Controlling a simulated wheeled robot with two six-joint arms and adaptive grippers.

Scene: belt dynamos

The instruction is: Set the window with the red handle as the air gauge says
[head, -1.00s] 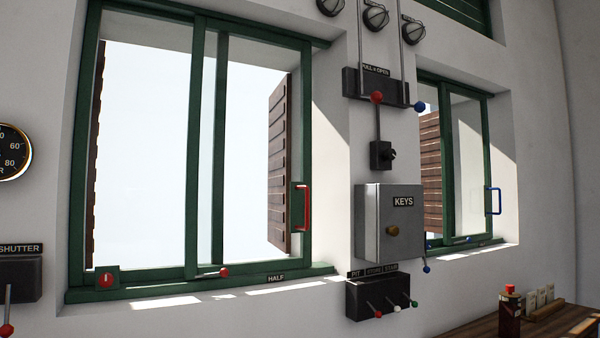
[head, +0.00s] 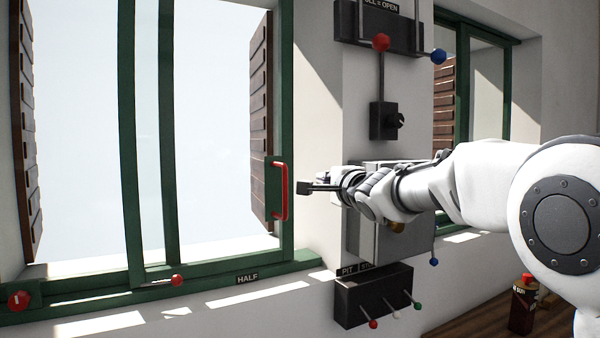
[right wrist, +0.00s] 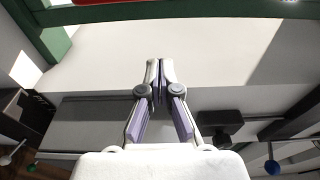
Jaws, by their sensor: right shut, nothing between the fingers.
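The window with the red handle (head: 281,192) fills the left of the head view, in a green frame (head: 287,90). The handle is an upright red bar on the frame's right side; a red strip (right wrist: 95,2) shows at the top of the right wrist view. My right gripper (head: 303,187) is just right of the handle in the head view, shut and empty; whether it touches the handle I cannot tell. Its closed fingertips (right wrist: 160,68) show in the right wrist view. A HALF label (head: 247,278) is on the sill. The air gauge and my left gripper are out of view.
A red-knobbed peg (head: 177,280) and a red dial (head: 18,299) sit along the sill. Right of the window are a lever panel (head: 350,28), a black switch (head: 380,122), a grey box partly behind my arm, and a lever box (head: 350,300). A second window stands farther right.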

